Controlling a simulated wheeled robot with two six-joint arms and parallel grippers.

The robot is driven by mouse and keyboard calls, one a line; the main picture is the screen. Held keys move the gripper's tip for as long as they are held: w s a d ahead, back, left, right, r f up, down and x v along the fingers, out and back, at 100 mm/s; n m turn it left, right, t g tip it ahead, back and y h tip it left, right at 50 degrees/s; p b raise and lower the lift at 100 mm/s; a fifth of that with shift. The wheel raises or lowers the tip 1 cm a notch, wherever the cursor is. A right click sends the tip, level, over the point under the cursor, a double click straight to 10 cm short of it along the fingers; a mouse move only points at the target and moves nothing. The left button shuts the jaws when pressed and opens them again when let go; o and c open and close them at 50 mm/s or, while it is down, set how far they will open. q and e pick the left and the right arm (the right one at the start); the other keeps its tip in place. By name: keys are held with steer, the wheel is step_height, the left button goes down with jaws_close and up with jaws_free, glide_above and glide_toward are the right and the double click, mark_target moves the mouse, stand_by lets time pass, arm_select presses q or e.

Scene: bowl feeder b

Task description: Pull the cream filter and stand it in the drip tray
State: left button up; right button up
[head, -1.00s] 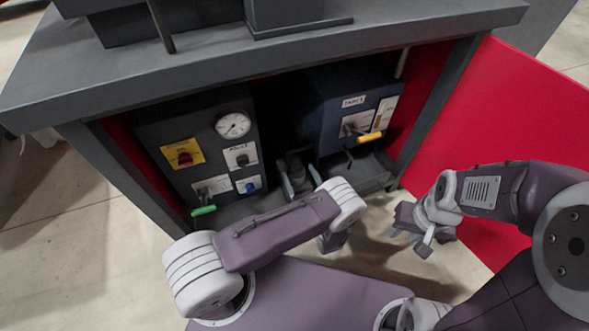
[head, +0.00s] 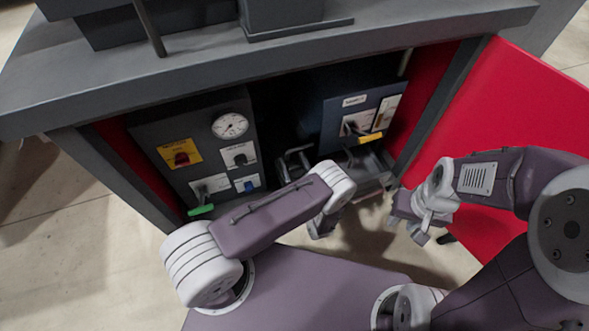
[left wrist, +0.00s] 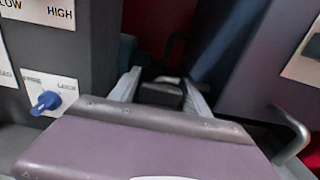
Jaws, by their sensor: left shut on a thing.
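I cannot make out a cream-coloured filter in either view. My left gripper (head: 295,161) reaches into the open cabinet, between the left panel and the blue unit. The left wrist view shows its two grey fingers (left wrist: 161,92) on either side of a dark block (left wrist: 162,94), deep in shadow; I cannot tell whether that is the filter. A dark tray-like part (head: 372,166) lies low under the blue unit, partly hidden by my left arm; it may be the drip tray. My right gripper (head: 407,229) hangs open and empty in front of the cabinet, near the red door.
The left panel (head: 202,150) carries a gauge, switches and a green handle (head: 201,211). The blue unit (head: 340,110) has a yellow handle (head: 370,138). A bent grey handle (left wrist: 295,137) is close at the right. The red door (head: 500,110) stands open. The cabinet top (head: 100,90) overhangs.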

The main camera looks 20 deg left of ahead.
mark_target(293, 164)
arm_select(q)
step_height(293, 164, up, 5)
steer(key=p, duration=0.4)
steer(key=shift+f, duration=0.1)
steer(key=s+d+r+p, duration=0.2)
steer(key=d+r+p, duration=0.2)
steer(key=d, duration=0.7)
step_height(293, 164, up, 2)
steer(key=shift+d+r, duration=0.1)
steer(key=shift+d, duration=0.2)
